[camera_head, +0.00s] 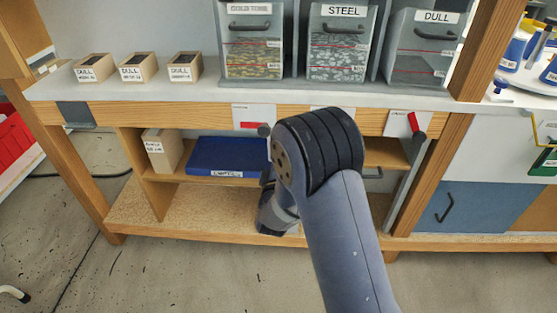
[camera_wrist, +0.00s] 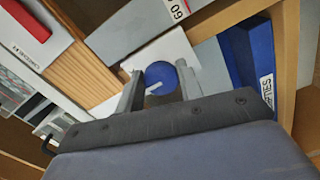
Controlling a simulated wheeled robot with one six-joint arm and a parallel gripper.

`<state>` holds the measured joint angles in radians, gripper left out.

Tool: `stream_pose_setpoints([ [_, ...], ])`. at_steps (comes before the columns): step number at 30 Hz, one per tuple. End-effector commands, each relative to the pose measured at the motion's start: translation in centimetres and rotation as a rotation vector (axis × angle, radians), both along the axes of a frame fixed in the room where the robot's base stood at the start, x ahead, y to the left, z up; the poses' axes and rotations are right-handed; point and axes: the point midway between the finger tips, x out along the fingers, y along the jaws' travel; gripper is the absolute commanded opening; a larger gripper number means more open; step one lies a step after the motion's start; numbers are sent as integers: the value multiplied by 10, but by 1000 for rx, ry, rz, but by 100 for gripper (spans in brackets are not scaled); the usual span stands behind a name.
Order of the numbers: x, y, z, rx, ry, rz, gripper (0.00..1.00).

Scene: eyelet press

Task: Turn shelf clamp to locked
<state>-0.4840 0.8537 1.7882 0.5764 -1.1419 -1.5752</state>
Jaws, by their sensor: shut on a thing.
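A round blue knob (camera_wrist: 161,77) with a white pointer bar sits on a white plate (camera_wrist: 185,46) in the wrist view; I take it for the shelf clamp. My gripper (camera_wrist: 161,85) has one finger on each side of the knob and is shut on it. The pointer slants slightly, lower at its left end. No lock marking is readable beside the knob. In the head view my arm hides the knob and the fingers.
A blue tray (camera_head: 228,156) and a labelled box (camera_head: 162,150) stand on the lower shelf. Above the apron, wooden DULL boxes (camera_head: 138,67) and clear bins (camera_head: 337,48) line the bench. A red lever (camera_head: 413,122) is at the right. The floor in front is clear.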

Motion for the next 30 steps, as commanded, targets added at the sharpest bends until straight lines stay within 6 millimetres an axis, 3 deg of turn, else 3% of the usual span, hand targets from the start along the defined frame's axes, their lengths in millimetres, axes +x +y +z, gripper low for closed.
stream_pose_setpoints([
  [14, 0, 1, -1, -16, 2, 2, 12],
  [15, 0, 1, -1, -16, 2, 2, 37],
  [23, 0, 0, 0, -14, 1, 1, 57],
  [30, -1, 0, 0, -13, 1, 1, 57],
])
